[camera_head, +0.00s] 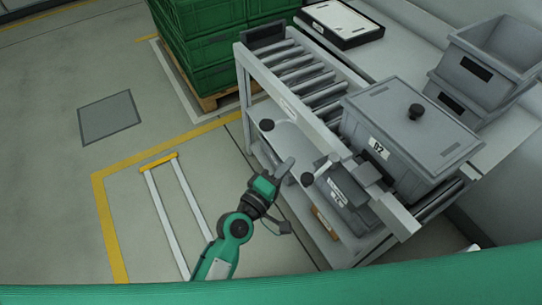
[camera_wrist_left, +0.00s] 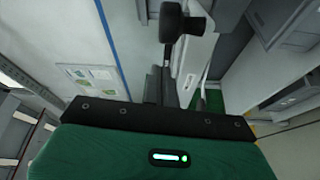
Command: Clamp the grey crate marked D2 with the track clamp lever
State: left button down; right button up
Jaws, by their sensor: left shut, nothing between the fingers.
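The grey crate marked D2 (camera_head: 440,125) sits lidded on the near end of the roller track in the head view, its white label facing the near left. A lever with a black round knob (camera_head: 307,179) stands at the track's side rail close to the crate; I take it as the clamp lever. My left gripper (camera_head: 284,170) is shut and empty, just left of that knob and apart from it. In the left wrist view a black knob (camera_wrist_left: 171,20) shows beyond the fingers; which knob it is I cannot tell. My right gripper is out of view.
Grey bins (camera_head: 495,55) and a black-rimmed tray (camera_head: 340,22) stand behind. Green crates (camera_head: 210,45) are stacked at the back. Floor to the left is free.

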pick_arm(q)
jog(key=shift+s+d+p, duration=0.3)
jog(key=shift+s+d, duration=0.05)
jog(key=shift+s, duration=0.45)
jog(key=shift+s+d+p, duration=0.25)
jog(key=shift+s+d, duration=0.1)
jog(key=shift+s, duration=0.45)
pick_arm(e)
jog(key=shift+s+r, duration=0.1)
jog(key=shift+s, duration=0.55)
